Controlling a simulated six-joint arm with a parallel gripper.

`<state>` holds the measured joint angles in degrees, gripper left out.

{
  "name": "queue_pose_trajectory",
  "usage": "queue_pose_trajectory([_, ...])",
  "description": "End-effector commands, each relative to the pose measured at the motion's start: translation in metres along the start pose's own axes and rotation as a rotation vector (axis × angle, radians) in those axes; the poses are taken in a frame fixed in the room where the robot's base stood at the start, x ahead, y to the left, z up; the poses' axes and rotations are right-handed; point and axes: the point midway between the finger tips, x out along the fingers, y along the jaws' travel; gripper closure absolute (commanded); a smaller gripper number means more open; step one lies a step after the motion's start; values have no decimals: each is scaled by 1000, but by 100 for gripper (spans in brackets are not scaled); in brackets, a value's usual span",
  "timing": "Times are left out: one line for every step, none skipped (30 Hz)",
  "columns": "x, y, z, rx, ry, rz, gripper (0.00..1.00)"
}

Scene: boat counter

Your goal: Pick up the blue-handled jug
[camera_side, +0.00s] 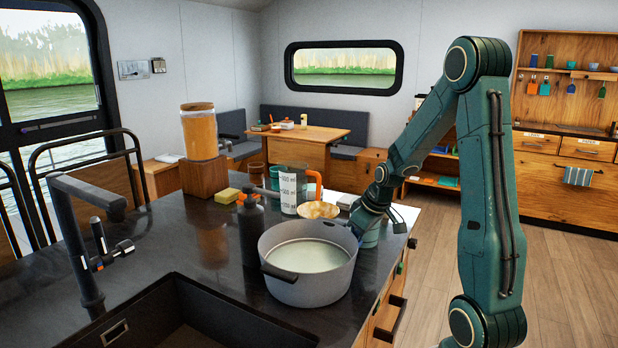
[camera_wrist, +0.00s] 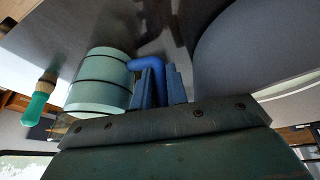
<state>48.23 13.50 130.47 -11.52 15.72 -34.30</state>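The blue-handled jug (camera_wrist: 97,82) is pale green with dark bands. In the wrist view its blue handle (camera_wrist: 147,63) bends over and runs down between the two blue fingers of my gripper (camera_wrist: 161,90). The fingers stand close on either side of the handle; whether both press on it cannot be told. In the side view the jug (camera_side: 371,238) stands at the counter's right edge, partly hidden behind the pot and my gripper (camera_side: 359,222). The handle is hidden there.
A large grey pot (camera_side: 308,285) with pale liquid stands close beside the jug; its wall (camera_wrist: 250,40) fills the wrist view's right. The sink is in front.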

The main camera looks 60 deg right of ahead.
Motion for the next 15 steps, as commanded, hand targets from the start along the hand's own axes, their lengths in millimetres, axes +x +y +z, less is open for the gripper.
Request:
queue_pose_trajectory([0,0,0,0,0,0,100])
queue_pose_trajectory([0,0,0,0,0,0,100])
queue_pose_trajectory([0,0,0,0,0,0,100])
queue_pose_trajectory([0,0,0,0,0,0,100])
queue_pose_trajectory([0,0,0,0,0,0,100])
queue_pose_trajectory([-1,1,-1,-1,4,2,100])
queue_pose_trajectory([-1,1,-1,-1,4,2,100])
queue_pose_trajectory([-1,1,-1,-1,4,2,100])
queue_pose_trajectory([-1,1,-1,-1,4,2,100])
queue_pose_trajectory([-1,1,-1,-1,4,2,100])
queue_pose_trajectory([-1,1,-1,-1,4,2,100])
queue_pose_trajectory([-1,1,-1,-1,4,2,100])
queue_pose_trajectory([-1,1,-2,-1,4,2,100])
queue_pose_trajectory([-2,1,-2,-1,4,3,100])
queue_pose_trajectory([-2,1,-2,-1,4,3,100])
